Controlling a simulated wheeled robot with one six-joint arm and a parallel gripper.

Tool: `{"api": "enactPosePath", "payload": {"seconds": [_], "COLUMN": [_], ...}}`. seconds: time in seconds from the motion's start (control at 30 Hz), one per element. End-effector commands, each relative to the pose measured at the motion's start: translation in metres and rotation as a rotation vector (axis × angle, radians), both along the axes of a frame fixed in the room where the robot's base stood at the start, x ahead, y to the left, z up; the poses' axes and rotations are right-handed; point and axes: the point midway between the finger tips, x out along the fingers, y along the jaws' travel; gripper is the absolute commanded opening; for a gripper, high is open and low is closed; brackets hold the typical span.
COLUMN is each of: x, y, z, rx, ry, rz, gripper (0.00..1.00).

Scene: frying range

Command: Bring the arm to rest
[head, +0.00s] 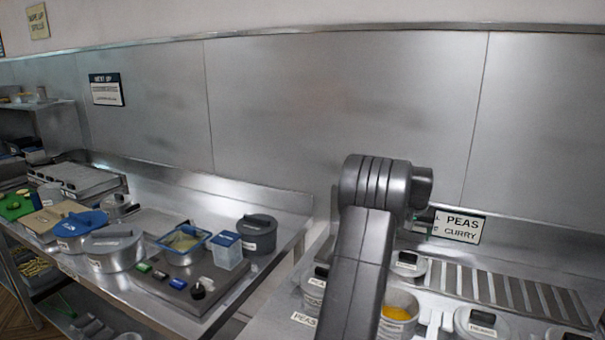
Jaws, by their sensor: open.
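My arm (365,250) rises from the bottom edge, right of the middle, to a thick rounded joint (375,182) in front of the steel back wall. A short dark part of it sticks out to the right of the joint. I cannot make out my gripper or its fingers; the arm's own links may hide it. Nothing held can be seen.
Below right are lidded pots (408,264), an open pot of orange food (398,312), a slatted grate (500,290) and a PEAS CURRY sign (459,226). A steel counter at left bears a blue-lidded pot (82,224) and a dark pot (257,235). A gap parts the counters.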

Motion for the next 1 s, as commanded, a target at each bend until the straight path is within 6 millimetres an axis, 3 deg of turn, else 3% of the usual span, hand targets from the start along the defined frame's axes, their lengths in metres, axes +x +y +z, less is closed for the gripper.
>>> {"api": "enactPosePath", "payload": {"seconds": [0.1,0.2,1.0], "x": [0.000,-0.012,-0.114], "y": [0.000,0.006,0.057], "z": [0.026,0.035,0.078], "rx": [-0.002,0.000,0.000], "ry": [-0.005,-0.001,-0.001], "rz": [0.000,0.000,0.000], "gripper": [0.74,0.74,0.74]}}
